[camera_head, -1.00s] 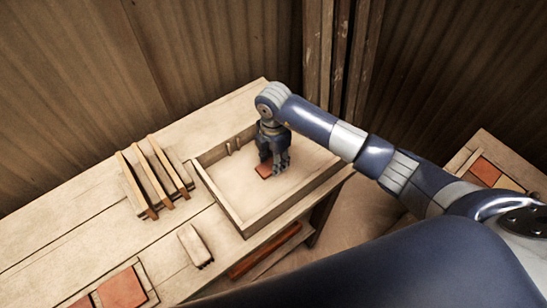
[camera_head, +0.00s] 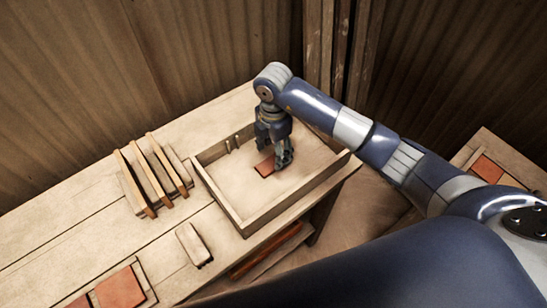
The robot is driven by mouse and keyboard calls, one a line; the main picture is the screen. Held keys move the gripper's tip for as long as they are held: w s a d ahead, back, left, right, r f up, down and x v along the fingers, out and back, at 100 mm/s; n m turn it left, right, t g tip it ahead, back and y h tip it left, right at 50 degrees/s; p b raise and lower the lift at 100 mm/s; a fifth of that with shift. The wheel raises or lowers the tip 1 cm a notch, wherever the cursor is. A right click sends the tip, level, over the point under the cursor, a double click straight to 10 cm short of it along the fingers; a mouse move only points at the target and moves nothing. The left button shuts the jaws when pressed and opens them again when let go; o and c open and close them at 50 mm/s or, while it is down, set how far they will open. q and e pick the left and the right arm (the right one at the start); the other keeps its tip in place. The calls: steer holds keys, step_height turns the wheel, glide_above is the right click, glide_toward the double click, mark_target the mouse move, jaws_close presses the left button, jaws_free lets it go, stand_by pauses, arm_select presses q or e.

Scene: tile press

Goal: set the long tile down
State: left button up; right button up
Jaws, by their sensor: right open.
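A small reddish tile (camera_head: 264,168) lies on the floor of the shallow wooden tray (camera_head: 238,216), near its middle. My right gripper (camera_head: 281,163) points down into the tray, just right of the tile. Its fingers are open and cover part of the tile's right end. I cannot tell whether a finger touches the tile. My left gripper is not in view.
A wooden rack with upright slats (camera_head: 150,176) stands left of the tray. A wooden block or brush (camera_head: 193,244) lies in front of it. Red tiles (camera_head: 120,290) sit in a holder at the lower left. Another red tile (camera_head: 487,169) lies on a bench at the right.

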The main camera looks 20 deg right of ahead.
mark_target(273, 162)
step_height(273, 162, up, 8)
steer(key=b, duration=0.1)
steer(key=shift+b, duration=0.4)
